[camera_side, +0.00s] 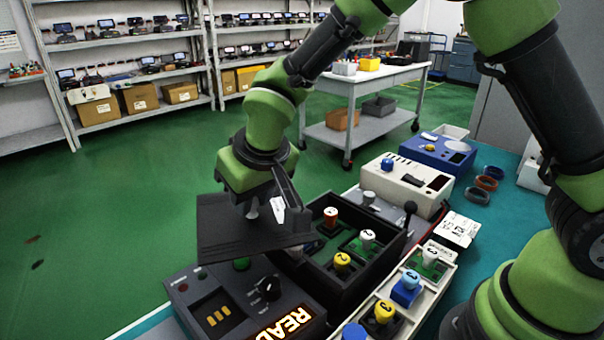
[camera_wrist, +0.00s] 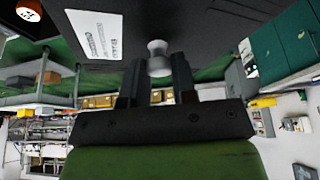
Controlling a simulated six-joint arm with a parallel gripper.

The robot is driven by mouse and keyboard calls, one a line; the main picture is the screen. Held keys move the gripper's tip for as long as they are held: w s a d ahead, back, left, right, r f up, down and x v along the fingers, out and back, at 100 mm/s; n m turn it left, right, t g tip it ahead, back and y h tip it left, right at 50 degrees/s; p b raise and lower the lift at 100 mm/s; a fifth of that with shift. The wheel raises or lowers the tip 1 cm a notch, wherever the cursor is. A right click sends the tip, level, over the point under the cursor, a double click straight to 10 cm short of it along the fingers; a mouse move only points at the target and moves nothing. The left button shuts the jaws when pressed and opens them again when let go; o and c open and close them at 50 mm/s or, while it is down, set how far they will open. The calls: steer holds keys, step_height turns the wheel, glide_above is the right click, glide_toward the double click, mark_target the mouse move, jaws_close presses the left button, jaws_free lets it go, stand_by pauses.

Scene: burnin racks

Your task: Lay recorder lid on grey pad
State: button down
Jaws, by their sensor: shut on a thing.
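The recorder lid (camera_side: 225,228) is a dark flat panel, hanging below my gripper (camera_side: 264,207) over the left part of the bench. My gripper is shut on the lid's small pale knob. In the wrist view, the knob (camera_wrist: 158,58) sits between the two dark fingers, and the lid (camera_wrist: 180,25) spreads beyond them with a white label. The lid is held above the READ panel and beside the open black box (camera_side: 392,256). I cannot pick out a grey pad; the lid and arm hide part of the bench.
The dark READ panel (camera_side: 190,305) has a knob and lit letters. The black box holds several numbered knobs on green boards. A pale tray (camera_side: 375,312) with more knobs is at front right. A cream device (camera_side: 406,190) and blue device (camera_side: 440,158) stand behind.

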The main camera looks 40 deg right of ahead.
steer(key=a+f+n+y, duration=0.1)
steer(key=a+n, duration=0.3)
steer(key=a+f+n+g+y, duration=0.1)
steer(key=a+n, duration=0.2)
steer(key=a, duration=0.1)
steer(key=a+f+n+g+y, duration=0.1)
steer(key=a+n+y, duration=0.1)
steer(key=a+n, duration=0.2)
steer(key=shift+s+a+n, duration=0.1)
steer(key=shift+a+n, duration=0.1)
steer(key=shift+n, duration=0.1)
steer(key=s+a+f+n+g, duration=0.2)
steer(key=s+a+n+g, duration=0.25)
steer(key=a+n, duration=0.7)
steer(key=shift+s+d+f, duration=0.1)
steer(key=shift+d+f, duration=0.05)
steer(key=shift+f, duration=2.15)
steer(key=shift+s+d+f, duration=0.1)
steer(key=shift+d+f, duration=0.05)
steer(key=shift+f, duration=2.15)
steer(key=shift+f, duration=0.25)
steer(key=c, duration=0.8)
jaws_free()
steer(key=shift+s+f, duration=0.1)
steer(key=shift+f, duration=0.05)
steer(key=shift+c, duration=0.2)
step_height(320, 180, up, 7)
steer(key=shift+r, duration=0.2)
